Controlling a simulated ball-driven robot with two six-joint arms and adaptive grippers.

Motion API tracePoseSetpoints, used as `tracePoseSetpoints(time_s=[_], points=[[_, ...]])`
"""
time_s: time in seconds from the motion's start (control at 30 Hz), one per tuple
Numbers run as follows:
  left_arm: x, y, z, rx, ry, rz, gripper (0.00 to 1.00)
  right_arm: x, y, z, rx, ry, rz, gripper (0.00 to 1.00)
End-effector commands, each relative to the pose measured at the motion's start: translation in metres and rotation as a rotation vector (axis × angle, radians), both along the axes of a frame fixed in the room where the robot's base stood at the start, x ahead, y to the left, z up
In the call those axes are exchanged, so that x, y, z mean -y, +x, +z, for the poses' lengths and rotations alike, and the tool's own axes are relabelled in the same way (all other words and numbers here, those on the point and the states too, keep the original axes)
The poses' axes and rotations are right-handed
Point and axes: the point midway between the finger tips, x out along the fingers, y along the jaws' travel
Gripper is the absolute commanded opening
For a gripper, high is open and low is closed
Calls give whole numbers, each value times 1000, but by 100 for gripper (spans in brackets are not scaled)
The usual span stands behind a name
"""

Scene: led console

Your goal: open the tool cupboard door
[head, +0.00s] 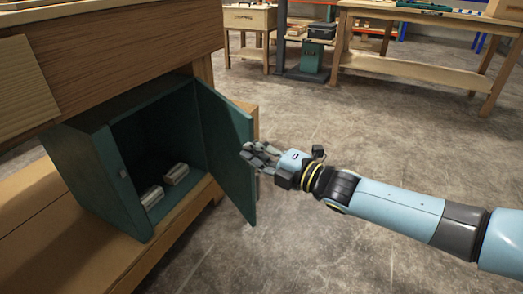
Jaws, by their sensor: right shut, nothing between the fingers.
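The green tool cupboard (128,222) stands on the lower shelf of a wooden bench at the left. Its door (226,143) stands wide open, swung out to the right, and the dark inside shows. My right gripper (246,152) is shut and empty, with its fingertips at the door's outer right side. I cannot tell whether they touch the door. My left gripper is not in view.
Two small pale blocks (176,173) lie inside the cupboard. The bench top (120,45) overhangs the cupboard. Another wooden workbench (410,68) stands at the back right. The concrete floor (330,240) around my right arm is clear.

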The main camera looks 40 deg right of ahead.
Motion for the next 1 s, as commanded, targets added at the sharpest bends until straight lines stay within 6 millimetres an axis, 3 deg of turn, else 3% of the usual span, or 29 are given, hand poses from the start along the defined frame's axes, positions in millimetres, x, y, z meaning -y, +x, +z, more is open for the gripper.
tracePoseSetpoints(time_s=[0.33,0.4,0.6,1.0], points=[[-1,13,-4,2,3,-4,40,-16,73,0,3,3,0,0],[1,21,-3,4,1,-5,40,0,68,-3,-3,-3,1,0],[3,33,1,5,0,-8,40,20,65,-2,-1,1,1,0],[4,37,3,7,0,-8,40,25,64,0,0,2,1,0]])
